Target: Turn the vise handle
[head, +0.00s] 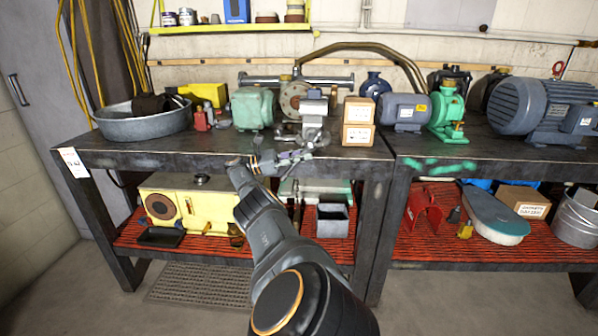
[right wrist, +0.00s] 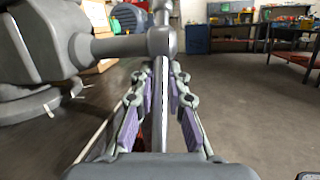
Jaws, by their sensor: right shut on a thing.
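The grey vise (head: 314,112) stands at the front edge of the workbench, in the middle of the head view. In the right wrist view its body (right wrist: 35,50) is at the left, with a screw running to a round hub. The vise handle (right wrist: 161,40) passes through this hub, with its lower part down between my fingers. My right gripper (head: 296,156) is in front of and just below the vise, shut on the handle. In the right wrist view its fingertips (right wrist: 161,76) lie on both sides of the bar. My left gripper is out of view.
Two small boxes (head: 358,122) stand just right of the vise. A green motor (head: 252,108) and a metal tub (head: 144,119) are to the left. A blue-grey motor (head: 404,110) and a large motor (head: 540,106) are to the right. The bench front edge (head: 180,160) is close to my gripper.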

